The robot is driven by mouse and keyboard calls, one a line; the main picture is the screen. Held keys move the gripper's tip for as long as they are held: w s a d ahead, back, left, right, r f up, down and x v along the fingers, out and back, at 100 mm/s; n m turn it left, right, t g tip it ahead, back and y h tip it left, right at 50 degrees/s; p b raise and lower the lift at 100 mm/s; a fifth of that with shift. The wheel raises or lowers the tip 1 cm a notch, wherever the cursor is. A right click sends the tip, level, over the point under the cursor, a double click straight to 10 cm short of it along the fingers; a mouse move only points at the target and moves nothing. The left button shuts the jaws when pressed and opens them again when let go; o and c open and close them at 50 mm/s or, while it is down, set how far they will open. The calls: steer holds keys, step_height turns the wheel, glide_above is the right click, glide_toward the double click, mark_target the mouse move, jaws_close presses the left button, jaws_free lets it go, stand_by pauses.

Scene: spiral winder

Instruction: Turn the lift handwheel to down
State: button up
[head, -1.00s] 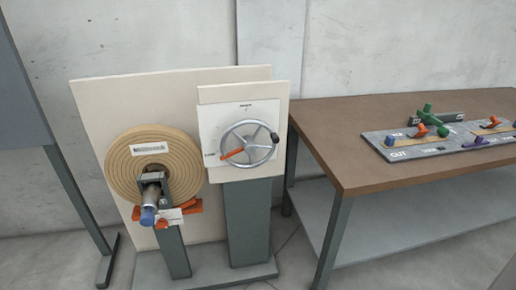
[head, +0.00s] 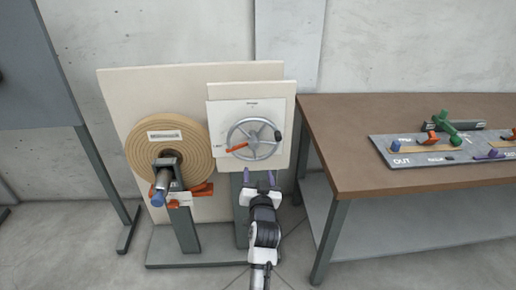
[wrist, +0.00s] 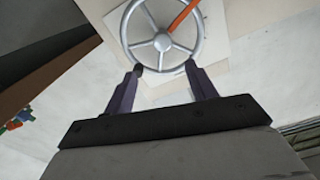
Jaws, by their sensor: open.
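The lift handwheel (head: 254,138) is a silver spoked wheel on a white panel (head: 225,117), with a dark knob (head: 278,136) on its right rim. An orange pointer (head: 237,148) reaches to the lower left across it in the head view. The wheel (wrist: 162,41) also shows in the wrist view, with the orange pointer (wrist: 181,16) toward the upper right. My gripper (head: 261,180) is open and empty, just below the wheel in the head view. Its fingers (wrist: 165,78) lie near the rim in the wrist view; whether they touch it I cannot tell. The panel's labels are too small to read.
A wound tan roll (head: 135,148) on a spindle with a blue end (head: 158,198) stands left of the wheel. A brown table (head: 350,170) on the right carries a grey board (head: 400,160) with coloured levers. Grey floor lies open in front.

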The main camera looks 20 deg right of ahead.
mark_target(254, 147)
steer(key=p+x, duration=0.2)
steer(key=x, duration=1.1)
steer(key=shift+w+a, duration=0.1)
steer(key=shift+w, duration=0.05)
jaws_close()
